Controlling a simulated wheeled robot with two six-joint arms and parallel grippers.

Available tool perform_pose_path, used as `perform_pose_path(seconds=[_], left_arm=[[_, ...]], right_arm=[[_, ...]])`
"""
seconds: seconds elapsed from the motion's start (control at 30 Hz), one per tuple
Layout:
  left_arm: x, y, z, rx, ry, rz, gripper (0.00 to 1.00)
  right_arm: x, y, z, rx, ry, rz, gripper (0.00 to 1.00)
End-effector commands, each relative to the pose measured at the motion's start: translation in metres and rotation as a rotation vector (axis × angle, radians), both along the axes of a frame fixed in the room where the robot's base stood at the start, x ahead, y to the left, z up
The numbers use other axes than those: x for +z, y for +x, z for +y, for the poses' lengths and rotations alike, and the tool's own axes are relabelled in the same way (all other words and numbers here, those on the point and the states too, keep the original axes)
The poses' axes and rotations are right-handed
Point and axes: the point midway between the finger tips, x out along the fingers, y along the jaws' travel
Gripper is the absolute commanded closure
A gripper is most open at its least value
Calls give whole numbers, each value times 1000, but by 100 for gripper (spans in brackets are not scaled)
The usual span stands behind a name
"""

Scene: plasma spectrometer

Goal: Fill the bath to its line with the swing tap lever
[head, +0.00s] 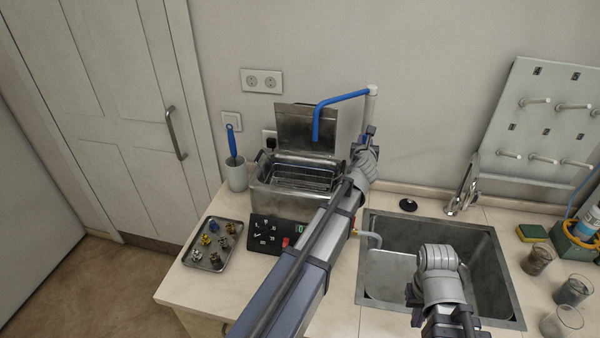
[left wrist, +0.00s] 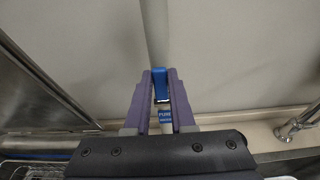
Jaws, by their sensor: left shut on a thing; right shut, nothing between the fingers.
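The metal bath (head: 268,192) stands against the wall with its lid (head: 306,125) raised and a wire basket inside. I cannot make out a water level or fill line. The tap's blue spout (head: 340,98) reaches left from a pale post (head: 371,103), and its downturned end hangs above the bath. My left gripper (head: 369,134) is at the post, shut on the blue tap lever (left wrist: 160,84). A blue label reading "PURE" (left wrist: 165,115) shows on the post below the lever. My right gripper (head: 415,314) is shut and empty, low over the sink, partly hidden by its wrist.
A sink (head: 388,275) lies right of the bath, with a chrome faucet (head: 464,190) behind it. A tray of small parts (head: 216,262) and a black panel (head: 262,243) are in front of the bath. Beakers (head: 573,290) and a drying rack (head: 540,125) are at the right.

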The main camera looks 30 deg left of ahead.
Motion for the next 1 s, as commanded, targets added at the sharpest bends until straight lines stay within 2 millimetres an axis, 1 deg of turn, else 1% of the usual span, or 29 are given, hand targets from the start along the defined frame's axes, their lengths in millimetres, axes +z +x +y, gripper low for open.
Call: perform_pose_path(seconds=[0.23, 0.53, 0.83, 1.0], left_arm=[[-1, -2, -1, 0, 0, 0, 98], [-2, -14, -4, 0, -1, 1, 98], [-2, -14, -4, 0, -1, 1, 98], [-4, -17, -5, 0, -1, 1, 98]], right_arm=[[0, 0, 0, 0, 0, 0, 100], [-2, 0, 0, 0, 0, 0, 100], [-2, 0, 0, 0, 0, 0, 100], [-4, 0, 0, 0, 0, 0, 100]])
